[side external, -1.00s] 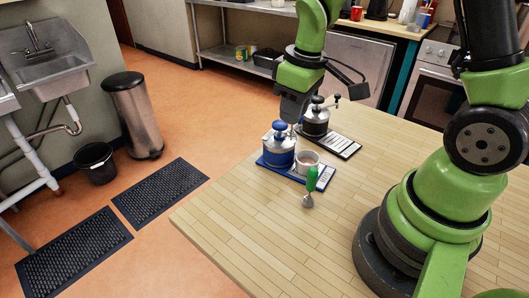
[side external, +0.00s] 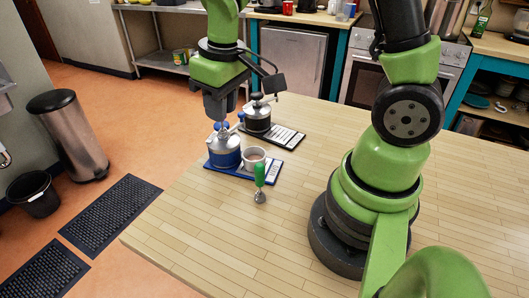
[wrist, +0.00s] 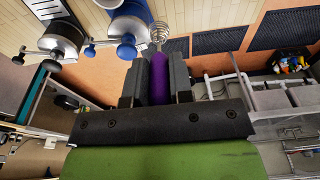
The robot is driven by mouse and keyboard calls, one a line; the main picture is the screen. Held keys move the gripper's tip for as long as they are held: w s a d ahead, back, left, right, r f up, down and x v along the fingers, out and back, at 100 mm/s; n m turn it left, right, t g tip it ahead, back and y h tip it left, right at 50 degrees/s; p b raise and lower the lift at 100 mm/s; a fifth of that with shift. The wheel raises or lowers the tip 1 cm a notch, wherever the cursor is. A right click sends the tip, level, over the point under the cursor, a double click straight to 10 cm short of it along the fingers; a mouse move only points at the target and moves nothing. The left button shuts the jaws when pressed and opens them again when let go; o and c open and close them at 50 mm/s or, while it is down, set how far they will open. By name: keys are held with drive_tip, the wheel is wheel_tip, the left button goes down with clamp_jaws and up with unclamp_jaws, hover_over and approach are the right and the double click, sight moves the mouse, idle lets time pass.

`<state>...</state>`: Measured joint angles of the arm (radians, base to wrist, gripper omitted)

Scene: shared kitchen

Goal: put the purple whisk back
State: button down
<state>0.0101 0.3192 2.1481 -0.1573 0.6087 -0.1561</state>
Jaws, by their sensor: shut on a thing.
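The purple whisk shows in the wrist view as a purple handle (wrist: 159,78) with a coiled wire head (wrist: 159,33) beyond it. My gripper (wrist: 159,80) is shut on the handle. A green-handled tool with a metal head (side external: 260,182) is by the small cup (side external: 253,157).
The canister and cup are on a blue board (side external: 237,174) with a printed card. The wooden table (side external: 210,215) is clear at the front. Its left edge drops to the floor.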

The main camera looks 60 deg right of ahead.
drive_tip(key=s+d+f+m, duration=0.15)
drive_tip(key=d+m, duration=0.45)
drive_tip(key=d, duration=1.3)
drive_tip(key=s+d+f+m+h, duration=0.1)
drive_tip(key=s+d+m, duration=0.2)
drive_tip(key=s+d, duration=0.6)
drive_tip(key=shift+g, duration=0.3)
drive_tip(key=shift+w+d+f, duration=0.3)
drive_tip(key=shift+d+f, duration=0.1)
drive_tip(key=shift+f, duration=1.3)
drive_tip(key=shift+w+d+f, duration=0.3)
drive_tip(key=shift+d+f, duration=0.15)
drive_tip(key=shift+f, duration=1.3)
drive_tip(key=shift+w+d+f, duration=0.3)
drive_tip(key=shift+d+f, duration=0.1)
drive_tip(key=shift+f, duration=1.3)
drive_tip(key=shift+f, duration=0.1)
drive_tip(key=c, duration=1)
unclamp_jaws()
